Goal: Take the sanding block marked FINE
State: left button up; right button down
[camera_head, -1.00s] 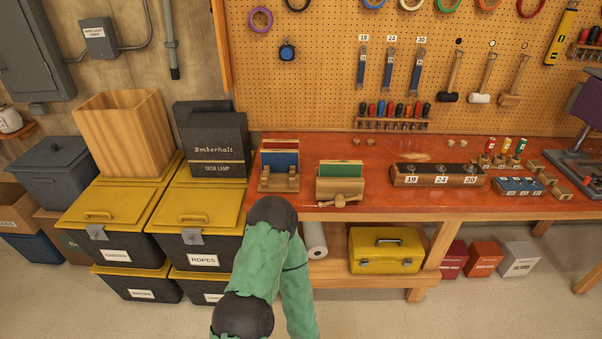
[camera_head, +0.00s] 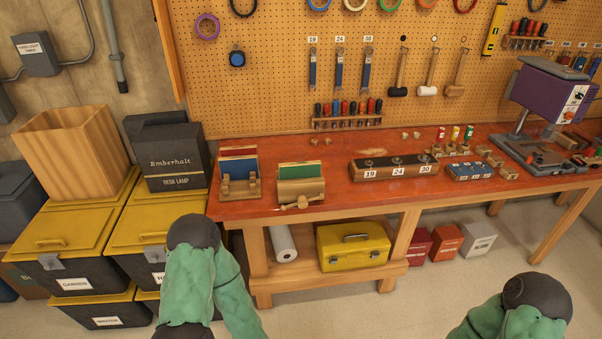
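No label reading FINE can be made out in the head view. Several small wooden blocks (camera_head: 495,161) lie in a slanting row on the right part of the red-topped workbench (camera_head: 330,196); they may be the sanding blocks, but they are too small to tell. My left arm shows as a green sleeve with a dark joint at bottom left, in front of the bench and the yellow-lidded bins. Part of my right arm shows at bottom right, over the floor. Neither gripper is in the picture.
A yellow toolbox (camera_head: 353,247) sits on the lower shelf.

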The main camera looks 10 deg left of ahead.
aim_at(581, 61)
jog(key=i+l, duration=0.25)
jog(key=i+l+u, duration=0.1)
jog(key=l, duration=0.45)
jog(key=i+l+u, duration=0.15)
jog(key=l, duration=0.4)
jog(key=i+l+u, duration=0.1)
jog(key=l, duration=0.5)
jog(key=i+l+u, duration=0.1)
jog(key=l, duration=0.5)
jog(key=i+l+u, duration=0.1)
jog(key=l, duration=0.5)
jog(key=l+u, duration=0.15)
jog(key=l, duration=0.45)
jog(key=l+u, duration=0.15)
jog(key=l, duration=0.45)
jog(key=l+u, duration=0.15)
jog(key=l, duration=0.45)
jog(key=k+l+u, duration=0.15)
jog(key=l, duration=0.45)
jog(key=l+u, duration=0.15)
jog(key=l, duration=0.45)
